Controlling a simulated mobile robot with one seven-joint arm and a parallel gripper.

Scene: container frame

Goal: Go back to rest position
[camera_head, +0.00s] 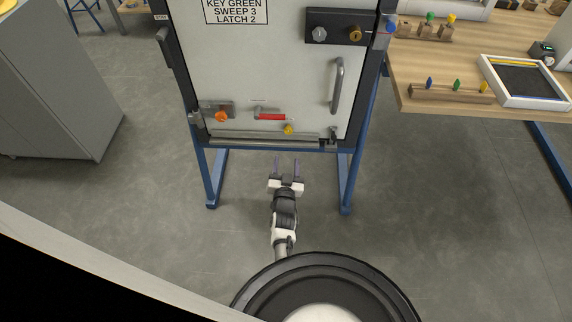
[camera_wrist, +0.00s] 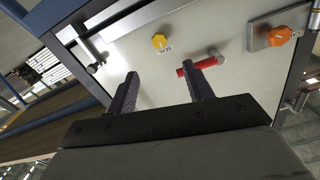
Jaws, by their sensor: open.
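My gripper (camera_head: 286,170) is open and empty, its two fingers apart, below and in front of the container frame's white door (camera_head: 270,70). In the wrist view my gripper (camera_wrist: 162,85) points up toward the door panel (camera_wrist: 140,35), with nothing between the fingers. The red handle (camera_head: 271,117) on the lower door lies behind one finger in the wrist view (camera_wrist: 205,63), apparently apart from it. An orange knob (camera_head: 221,116) and a yellow knob (camera_head: 288,129) sit on either side of the red handle.
A grey vertical door handle (camera_head: 338,86) and a dark lock panel (camera_head: 345,27) are higher on the door. Blue legs (camera_head: 212,180) stand either side of my arm. A wooden table (camera_head: 450,65) with a tray (camera_head: 525,100) is at right, a grey cabinet (camera_head: 60,80) at left. The floor between is clear.

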